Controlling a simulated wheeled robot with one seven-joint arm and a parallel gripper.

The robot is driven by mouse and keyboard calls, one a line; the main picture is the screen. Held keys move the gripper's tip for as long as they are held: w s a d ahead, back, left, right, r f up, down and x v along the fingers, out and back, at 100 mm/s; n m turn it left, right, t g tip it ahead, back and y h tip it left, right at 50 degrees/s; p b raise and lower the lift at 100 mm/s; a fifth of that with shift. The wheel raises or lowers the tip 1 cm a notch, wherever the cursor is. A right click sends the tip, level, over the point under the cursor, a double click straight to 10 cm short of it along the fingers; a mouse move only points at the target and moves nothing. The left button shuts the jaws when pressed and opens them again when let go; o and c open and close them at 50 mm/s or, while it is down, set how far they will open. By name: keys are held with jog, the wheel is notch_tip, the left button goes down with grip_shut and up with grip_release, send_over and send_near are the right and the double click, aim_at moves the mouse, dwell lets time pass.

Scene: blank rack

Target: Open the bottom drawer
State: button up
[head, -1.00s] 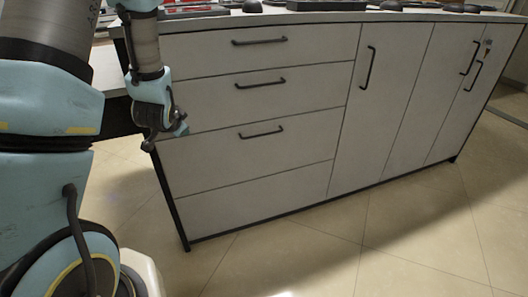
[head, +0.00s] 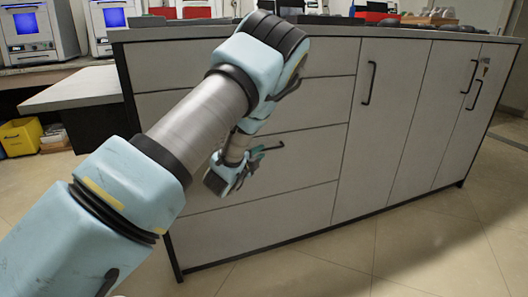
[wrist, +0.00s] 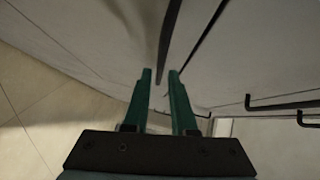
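The cabinet's left side has a stack of grey drawer fronts. The lowest handle in view is a dark bar (head: 270,147), partly hidden behind my arm; below it is a plain panel (head: 265,212) with no handle showing. The drawer fronts look closed. My gripper (head: 222,180) is in front of the lower drawer fronts, by the left part of that handle. In the wrist view, the two green fingers of my gripper (wrist: 159,74) are apart. A dark handle bar (wrist: 170,40) reaches down between the fingertips; I cannot tell whether they touch it.
Cabinet doors with upright handles (head: 369,83) stand to the right. The countertop (head: 400,32) runs above. A side table (head: 75,90) and a yellow bin (head: 20,137) are at the left. The tiled floor (head: 330,265) in front is clear.

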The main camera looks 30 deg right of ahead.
aim_at(264, 150)
jog(key=shift+x, duration=1.95)
jog(key=shift+c, duration=0.3)
grip_shut()
